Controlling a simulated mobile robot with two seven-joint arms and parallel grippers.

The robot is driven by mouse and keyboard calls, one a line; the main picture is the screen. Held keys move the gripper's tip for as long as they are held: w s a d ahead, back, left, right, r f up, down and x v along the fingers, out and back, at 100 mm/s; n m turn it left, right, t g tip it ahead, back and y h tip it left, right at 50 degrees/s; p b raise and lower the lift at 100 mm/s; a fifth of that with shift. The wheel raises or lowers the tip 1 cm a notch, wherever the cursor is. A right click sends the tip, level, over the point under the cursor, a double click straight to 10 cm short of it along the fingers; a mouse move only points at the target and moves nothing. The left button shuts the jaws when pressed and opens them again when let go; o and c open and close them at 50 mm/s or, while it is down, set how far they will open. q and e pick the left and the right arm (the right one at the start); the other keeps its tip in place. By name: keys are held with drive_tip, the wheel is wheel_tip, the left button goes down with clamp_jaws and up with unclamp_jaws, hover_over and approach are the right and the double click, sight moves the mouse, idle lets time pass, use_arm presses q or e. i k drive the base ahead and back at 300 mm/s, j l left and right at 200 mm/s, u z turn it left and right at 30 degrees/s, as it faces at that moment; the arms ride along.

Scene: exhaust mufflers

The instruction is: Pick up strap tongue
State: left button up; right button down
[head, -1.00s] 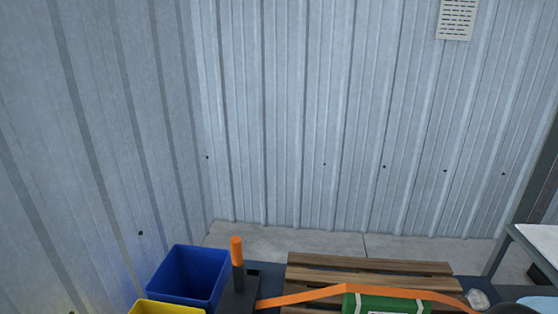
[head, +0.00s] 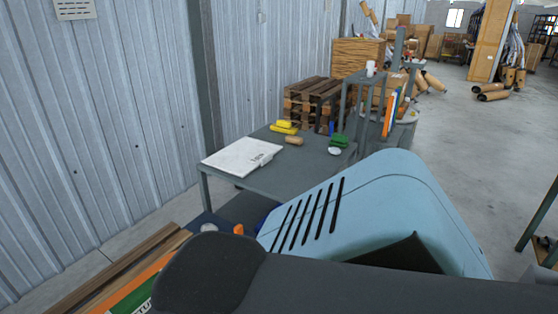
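An orange strap (head: 132,284) shows at the lower left edge of the head view, running along wooden slats beside a green item with white lettering (head: 137,297). Only a short piece of the strap is visible. Its tongue cannot be made out. A small orange piece (head: 238,229) shows behind my dark arm link, and I cannot tell what it belongs to. My arm link crosses the bottom of the view and hides part of the pallet area. Neither gripper is in view.
Wooden slats (head: 125,268) lie at lower left. A large light blue slotted housing (head: 375,195) fills the lower middle; what it belongs to is unclear. A grey table (head: 262,182) behind it holds papers (head: 240,157) and small items. Open floor (head: 460,135) lies to the right.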

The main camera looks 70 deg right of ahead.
sight(238, 229)
drive_tip(key=z, duration=2)
drive_tip(key=i+l+z, duration=0.2)
drive_tip(key=i, duration=0.25)
